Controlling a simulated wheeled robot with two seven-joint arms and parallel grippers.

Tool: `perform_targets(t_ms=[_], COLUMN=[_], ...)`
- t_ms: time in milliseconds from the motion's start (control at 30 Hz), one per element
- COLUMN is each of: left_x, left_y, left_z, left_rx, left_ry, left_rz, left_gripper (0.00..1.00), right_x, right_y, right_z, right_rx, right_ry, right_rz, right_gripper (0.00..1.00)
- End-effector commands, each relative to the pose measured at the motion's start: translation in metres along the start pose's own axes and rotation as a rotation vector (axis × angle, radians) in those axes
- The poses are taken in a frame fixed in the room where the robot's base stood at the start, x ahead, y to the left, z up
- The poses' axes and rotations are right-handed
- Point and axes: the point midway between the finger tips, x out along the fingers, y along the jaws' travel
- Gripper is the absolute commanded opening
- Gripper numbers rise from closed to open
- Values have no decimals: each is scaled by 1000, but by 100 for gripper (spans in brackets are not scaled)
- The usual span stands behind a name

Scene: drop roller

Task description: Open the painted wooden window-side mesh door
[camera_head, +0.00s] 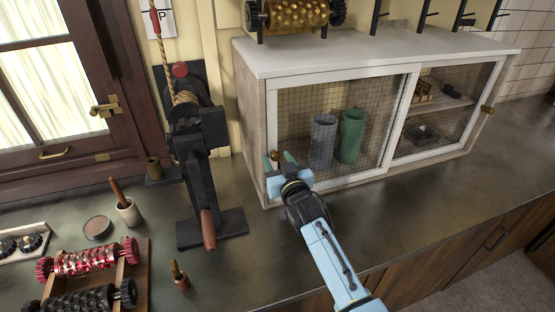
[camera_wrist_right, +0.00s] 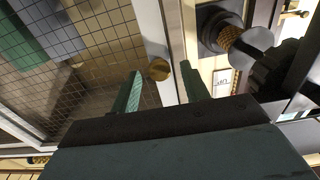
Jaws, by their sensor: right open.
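The window-side mesh door (camera_head: 335,125) is the left door of a white cabinet, with a white frame and wire mesh. It looks closed. Its round brass knob (camera_head: 275,155) sits at the door's left edge; it also shows in the right wrist view (camera_wrist_right: 158,69). My right gripper (camera_head: 280,160) is at that edge, its green fingers open. In the wrist view the knob appears between the two fingertips (camera_wrist_right: 161,74), with a gap on both sides; I cannot tell whether it is deep enough between them. My left gripper is not in view.
Behind the mesh stand a grey roller (camera_head: 322,141) and a green roller (camera_head: 351,136). A second mesh door (camera_head: 440,104) with a brass knob (camera_head: 487,109) is at right. A black press (camera_head: 198,150) stands left of the cabinet. The counter (camera_head: 440,205) in front is bare.

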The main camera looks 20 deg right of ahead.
Motion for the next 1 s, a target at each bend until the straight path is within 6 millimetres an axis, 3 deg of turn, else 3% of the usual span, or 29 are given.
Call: perform_targets(t_ms=[433,800,1000], left_x=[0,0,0], left_y=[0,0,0], left_z=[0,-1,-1], left_rx=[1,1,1], left_ry=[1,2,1], left_rz=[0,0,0], left_gripper=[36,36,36], right_x=[9,9,9], right_y=[0,0,0], right_z=[0,0,0], right_rx=[0,0,-1], right_ry=[0,0,0], right_rz=[0,0,-1], right_gripper=[46,0,0])
